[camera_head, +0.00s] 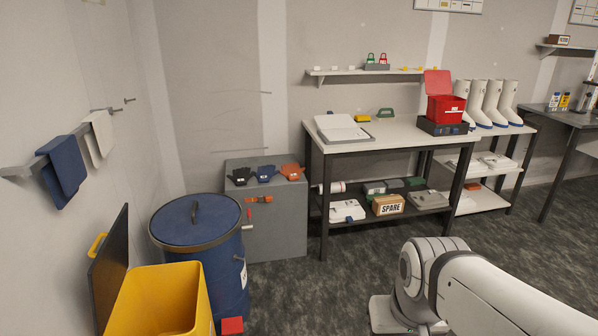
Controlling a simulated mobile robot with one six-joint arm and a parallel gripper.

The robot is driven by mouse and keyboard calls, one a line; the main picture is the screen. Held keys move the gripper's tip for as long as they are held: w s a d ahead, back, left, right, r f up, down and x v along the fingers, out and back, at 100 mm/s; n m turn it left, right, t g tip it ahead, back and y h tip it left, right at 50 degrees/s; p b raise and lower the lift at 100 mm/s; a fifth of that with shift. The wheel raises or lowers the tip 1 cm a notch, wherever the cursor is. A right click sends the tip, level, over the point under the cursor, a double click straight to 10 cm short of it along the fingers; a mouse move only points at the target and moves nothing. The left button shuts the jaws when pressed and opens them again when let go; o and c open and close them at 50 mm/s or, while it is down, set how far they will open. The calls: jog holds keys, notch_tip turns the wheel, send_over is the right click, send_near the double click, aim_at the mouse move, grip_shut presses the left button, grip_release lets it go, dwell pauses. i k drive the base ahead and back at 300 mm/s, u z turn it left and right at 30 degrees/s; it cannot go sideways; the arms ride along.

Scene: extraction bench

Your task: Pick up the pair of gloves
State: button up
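Blue cloth (65,170) and white cloth (101,134) hang from a wall rail at the left, but I cannot tell that either is gloves. Small yellow (361,118) and green (385,113) items lie on the workbench (398,134), too small to identify. My white arm reaches in at the lower right, in front of the floor. My gripper is not in view.
A blue drum (198,245) and an open yellow bin (160,300) stand at the lower left. A red box (445,108) and white boots (490,100) stand farther right. Dark floor is clear in front of the bench.

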aim_at(264, 174)
jog(key=z, duration=0.05)
jog(key=i, duration=2.95)
jog(key=u, duration=1.05)
jog(key=i, duration=1)
